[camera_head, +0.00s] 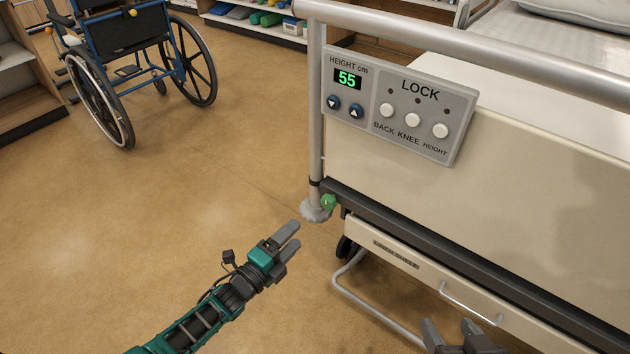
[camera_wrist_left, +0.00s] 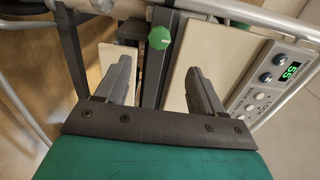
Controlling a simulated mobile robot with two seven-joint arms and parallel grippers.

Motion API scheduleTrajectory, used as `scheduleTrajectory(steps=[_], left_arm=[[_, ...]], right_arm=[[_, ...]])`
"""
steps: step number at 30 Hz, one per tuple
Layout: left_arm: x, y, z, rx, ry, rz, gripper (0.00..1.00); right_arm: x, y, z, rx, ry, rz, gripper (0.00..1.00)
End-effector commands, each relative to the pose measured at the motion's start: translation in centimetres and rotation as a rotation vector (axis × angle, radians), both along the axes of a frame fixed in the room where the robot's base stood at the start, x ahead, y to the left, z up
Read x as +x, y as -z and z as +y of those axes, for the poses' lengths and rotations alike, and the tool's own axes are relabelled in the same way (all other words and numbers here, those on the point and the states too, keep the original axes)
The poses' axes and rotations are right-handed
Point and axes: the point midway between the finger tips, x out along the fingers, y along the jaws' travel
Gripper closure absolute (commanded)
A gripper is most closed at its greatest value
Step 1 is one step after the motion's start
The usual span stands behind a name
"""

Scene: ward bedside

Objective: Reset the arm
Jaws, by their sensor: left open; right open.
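My left gripper (camera_head: 287,240) is open and empty. It is in the air to the lower left of the bed's foot end, below the control panel, and touches nothing that I can see. In the left wrist view its two fingers (camera_wrist_left: 160,85) stand apart with nothing between them in their grip. My right gripper (camera_head: 450,330) shows at the bottom edge of the head view, in front of the bed's lower drawer. Its fingers are apart, and the rest of it is cut off by the frame.
The grey control panel (camera_head: 398,105) hangs on the bed's end board and reads 55. A green knob (camera_head: 328,202) is at the bed's corner, also in the left wrist view (camera_wrist_left: 159,38). A drawer handle (camera_head: 470,303) is low right. A wheelchair (camera_head: 130,60) stands at back left. Floor between is clear.

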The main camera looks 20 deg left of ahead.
Motion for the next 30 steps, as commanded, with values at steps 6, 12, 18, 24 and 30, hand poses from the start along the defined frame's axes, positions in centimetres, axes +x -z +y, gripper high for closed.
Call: scheduleTrajectory(steps=[6, 12, 18, 24, 30], left_arm=[[-0.3, 0.0, -0.2, -0.033, -0.009, 0.025, 0.32], [-2.2, -0.8, -1.7, -0.293, -0.086, 0.217, 0.32], [-6.1, -2.7, -3.6, -0.692, -0.22, 0.495, 0.32], [-10.3, -5.2, -5.1, -1.032, -0.352, 0.726, 0.32], [-13.8, -7.7, -6.1, -1.271, -0.462, 0.89, 0.32]], right_arm=[[0.0, 0.1, -0.1, -0.001, 0.001, 0.001, 0.37], [0.0, 0.1, -0.1, -0.002, 0.002, 0.003, 0.37], [0.0, 0.2, -0.1, -0.002, 0.002, 0.003, 0.37], [0.0, 0.1, -0.2, -0.003, 0.003, 0.002, 0.37], [0.1, 0.1, -0.2, -0.003, 0.003, 0.001, 0.37]])
